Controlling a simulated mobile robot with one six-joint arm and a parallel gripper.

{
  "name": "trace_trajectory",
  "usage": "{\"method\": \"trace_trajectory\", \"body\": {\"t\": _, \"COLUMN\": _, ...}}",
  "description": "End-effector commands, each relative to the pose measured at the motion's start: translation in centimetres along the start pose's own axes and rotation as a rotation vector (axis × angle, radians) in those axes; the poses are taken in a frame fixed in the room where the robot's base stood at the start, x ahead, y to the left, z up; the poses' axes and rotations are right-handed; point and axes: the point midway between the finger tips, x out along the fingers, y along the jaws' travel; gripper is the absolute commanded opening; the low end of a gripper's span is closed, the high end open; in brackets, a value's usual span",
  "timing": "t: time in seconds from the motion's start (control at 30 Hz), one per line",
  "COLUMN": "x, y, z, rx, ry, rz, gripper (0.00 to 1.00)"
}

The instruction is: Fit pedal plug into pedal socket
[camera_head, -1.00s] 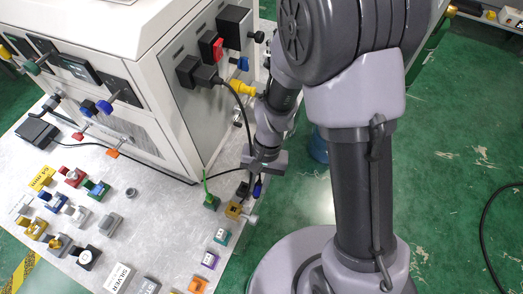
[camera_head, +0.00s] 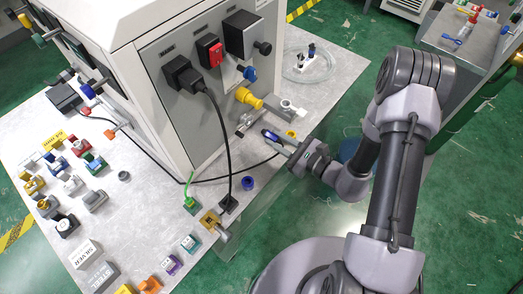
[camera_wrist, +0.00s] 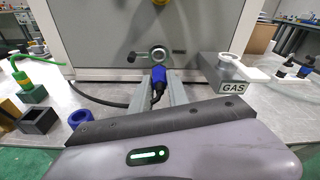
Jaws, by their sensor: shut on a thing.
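My gripper (camera_wrist: 159,95) is shut on the blue pedal plug (camera_wrist: 158,76), with its black cable trailing back between the fingers. In the wrist view the plug points toward a round grey socket (camera_wrist: 158,53) on the machine's light panel, which appears to be the pedal socket. The plug is just below and in front of it; the picture does not clearly show a gap or contact. In the head view my gripper (camera_head: 283,144) is low beside the machine's right face, and the blue plug (camera_head: 270,135) shows at its tips. The socket is hard to make out there.
A grey block marked GAS (camera_wrist: 226,75) stands right of the fingers. A blue ring (camera_wrist: 80,119), a dark square holder (camera_wrist: 38,121) and a green plug (camera_wrist: 22,80) are on the left. A yellow plug (camera_head: 249,97) sticks out of the machine's face above my gripper.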

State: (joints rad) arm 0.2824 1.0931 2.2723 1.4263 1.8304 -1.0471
Motion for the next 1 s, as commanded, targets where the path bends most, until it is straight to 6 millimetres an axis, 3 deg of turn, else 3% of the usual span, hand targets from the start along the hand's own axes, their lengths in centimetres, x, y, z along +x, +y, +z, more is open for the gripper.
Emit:
{"method": "trace_trajectory", "body": {"t": 0.37, "x": -0.3, "y": -0.2, "z": -0.4, "rx": -0.003, "ry": 0.003, "rz": -0.011, "gripper": 0.00}}
{"method": "trace_trajectory", "body": {"t": 0.73, "x": 3.6, "y": -0.2, "z": 0.4, "rx": -0.004, "ry": 0.002, "rz": -0.005, "gripper": 0.00}}
{"method": "trace_trajectory", "body": {"t": 1.0, "x": 4.5, "y": -0.2, "z": 0.5, "rx": -0.002, "ry": 0.002, "rz": -0.007, "gripper": 0.00}}
